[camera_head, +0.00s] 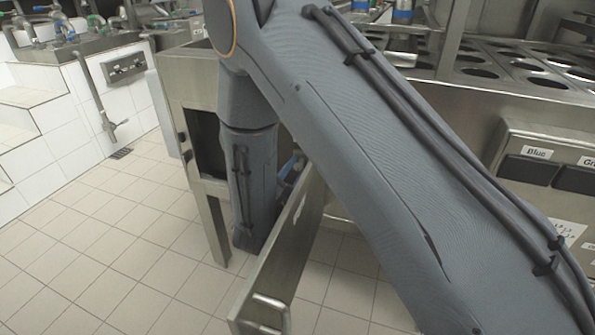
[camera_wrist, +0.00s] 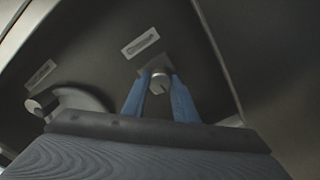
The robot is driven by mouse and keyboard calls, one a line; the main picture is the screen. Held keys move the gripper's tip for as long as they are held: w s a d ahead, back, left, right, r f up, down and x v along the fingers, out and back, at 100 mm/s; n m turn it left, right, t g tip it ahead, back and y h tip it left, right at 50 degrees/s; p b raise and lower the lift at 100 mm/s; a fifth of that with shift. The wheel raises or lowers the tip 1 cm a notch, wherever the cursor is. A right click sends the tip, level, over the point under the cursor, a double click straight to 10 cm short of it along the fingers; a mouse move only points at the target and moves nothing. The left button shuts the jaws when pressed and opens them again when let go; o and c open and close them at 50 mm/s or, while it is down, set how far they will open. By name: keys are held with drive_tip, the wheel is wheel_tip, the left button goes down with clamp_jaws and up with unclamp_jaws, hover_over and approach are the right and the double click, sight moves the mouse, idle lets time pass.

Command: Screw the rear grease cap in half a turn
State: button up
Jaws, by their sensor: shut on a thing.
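In the wrist view, my gripper (camera_wrist: 160,88) has its two blue fingers on either side of a small round silver grease cap (camera_wrist: 160,80), shut on it. The cap sits on a dark panel, just below a small pale label (camera_wrist: 140,42). A second round metal cap (camera_wrist: 38,106) shows at the left, by a larger round housing and under another label (camera_wrist: 42,73). The label writing is too small to read, so I cannot tell from it which cap is the rear one. In the head view my arm hides the gripped cap.
In the head view, a metal cabinet (camera_head: 195,75) stands with its door (camera_head: 285,255) swung open beside my arm. A counter with round holes (camera_head: 490,72) and labelled bins (camera_head: 530,170) is at the right. Tiled floor (camera_head: 90,235) is clear at the left.

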drive_tip(key=shift+f+m, duration=0.1)
drive_tip(key=shift+m, duration=0.6)
drive_tip(key=o, duration=1)
drive_tip(key=shift+o, duration=0.2)
drive_tip(key=v, duration=0.8)
